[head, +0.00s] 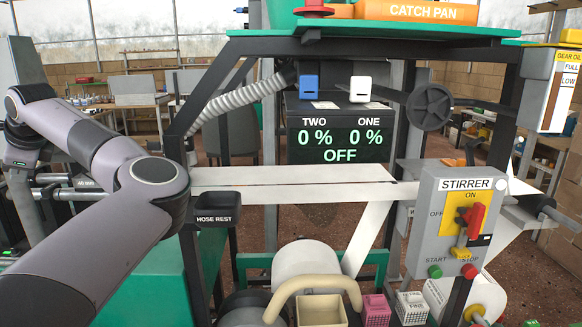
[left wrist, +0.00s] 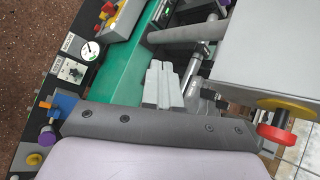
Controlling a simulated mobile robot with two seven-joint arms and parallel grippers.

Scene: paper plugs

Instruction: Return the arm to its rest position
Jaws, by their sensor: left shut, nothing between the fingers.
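My left arm (head: 95,155) comes in from the left in the head view. It is bent at a joint beside the hose rest, and one link folds back to the far left. I cannot make out its fingertips clearly there. In the left wrist view my left gripper (left wrist: 163,85) shows two pale grey fingers side by side, shut and empty, above a green surface (left wrist: 125,72). My right gripper is in neither view.
The hose rest (head: 217,208) stands just right of my arm's bend. A white paper strip (head: 290,184) crosses the machine frame. The stirrer box (head: 455,222) is at the right. A red and yellow knob (left wrist: 277,131) sits right of the gripper in the wrist view.

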